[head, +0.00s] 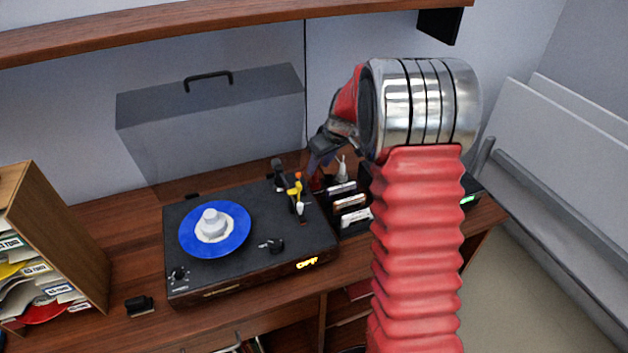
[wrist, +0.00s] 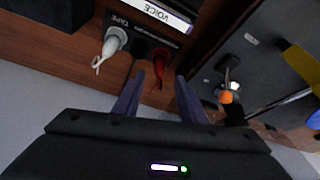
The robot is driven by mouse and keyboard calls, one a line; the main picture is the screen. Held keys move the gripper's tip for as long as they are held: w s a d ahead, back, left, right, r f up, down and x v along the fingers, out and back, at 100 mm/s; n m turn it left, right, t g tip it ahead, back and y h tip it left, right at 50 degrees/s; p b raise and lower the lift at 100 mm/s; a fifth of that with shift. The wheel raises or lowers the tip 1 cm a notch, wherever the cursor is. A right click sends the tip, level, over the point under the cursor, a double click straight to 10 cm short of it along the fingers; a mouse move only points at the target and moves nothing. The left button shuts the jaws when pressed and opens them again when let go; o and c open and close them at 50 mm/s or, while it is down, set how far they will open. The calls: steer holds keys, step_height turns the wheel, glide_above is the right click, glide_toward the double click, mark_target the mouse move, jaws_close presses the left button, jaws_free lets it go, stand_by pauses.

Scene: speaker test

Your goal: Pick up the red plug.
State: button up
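The red plug (wrist: 160,62) shows in the wrist view, standing in a dark panel beside a white plug (wrist: 115,40) under the label TAPE. A short red tail hangs from it toward my gripper. My gripper (wrist: 160,78) is open, with one dark finger on each side of the line to the red plug. The fingertips look close to it; I cannot tell whether they touch it. In the head view my gripper (head: 314,160) is low behind the turntable, and the red plug is mostly hidden there. The white plug (head: 342,169) stands just to the right.
A turntable (head: 185,272) with a blue record (head: 235,240) and a yellow-and-orange tonearm stands to the left. Labelled cartridges (head: 350,203) stand in front of the plugs. A grey lid (head: 215,120) is behind. A shelf (head: 200,25) hangs above.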

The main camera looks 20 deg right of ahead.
mark_target(316, 173)
steer(key=shift+x, duration=2.5)
steer(key=shift+s+d, duration=0.1)
steer(key=shift+c, duration=0.4)
jaws_close()
